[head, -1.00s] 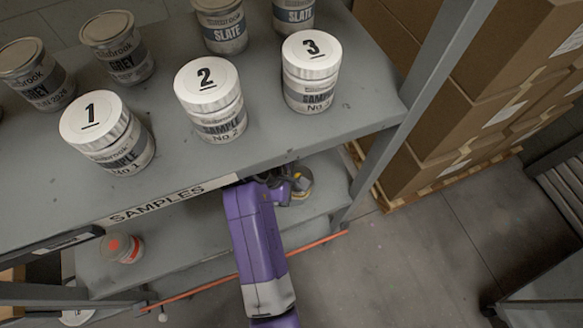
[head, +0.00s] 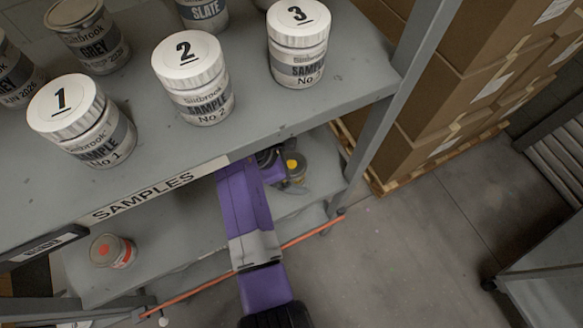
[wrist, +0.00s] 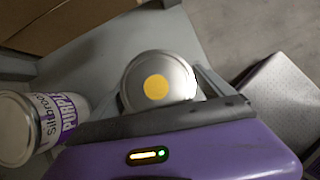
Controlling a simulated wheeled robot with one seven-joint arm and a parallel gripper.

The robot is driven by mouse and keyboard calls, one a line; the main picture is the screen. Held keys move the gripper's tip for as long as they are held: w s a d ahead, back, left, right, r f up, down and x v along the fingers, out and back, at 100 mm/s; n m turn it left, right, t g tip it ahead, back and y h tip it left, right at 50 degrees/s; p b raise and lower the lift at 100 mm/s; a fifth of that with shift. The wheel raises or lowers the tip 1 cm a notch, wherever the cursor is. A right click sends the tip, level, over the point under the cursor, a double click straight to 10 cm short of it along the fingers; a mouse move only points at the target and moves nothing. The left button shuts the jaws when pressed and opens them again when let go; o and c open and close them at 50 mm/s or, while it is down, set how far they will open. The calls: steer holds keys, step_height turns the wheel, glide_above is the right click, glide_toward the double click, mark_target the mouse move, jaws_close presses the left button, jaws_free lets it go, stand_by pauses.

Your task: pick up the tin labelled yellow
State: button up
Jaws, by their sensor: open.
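The yellow tin is a metal tin with a yellow dot on its lid. It stands on the lower shelf near the right end in the head view (head: 297,172), partly hidden by my arm. In the wrist view its lid (wrist: 180,72) is just beyond my gripper's dark front edge, and its label is hidden. My gripper (head: 280,165) is open under the upper shelf, close beside the tin. In the wrist view a grey finger shows at the lid's right side; I cannot tell whether both fingers flank the tin.
A tin labelled purple (wrist: 62,122) is close on the left in the wrist view. An orange-dotted tin (head: 112,251) stands on the lower shelf's left. The upper shelf (head: 255,120), holding several sample jars, overhangs my arm. A post (head: 385,130) bounds the right.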

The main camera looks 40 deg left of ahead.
steer(key=shift+w+d+f, duration=0.15)
steer(key=shift+w+f, duration=0.15)
steer(key=shift+f, duration=0.3)
steer(key=c, duration=1.6)
steer(key=shift+c, duration=0.5)
steer(key=shift+r, duration=0.15)
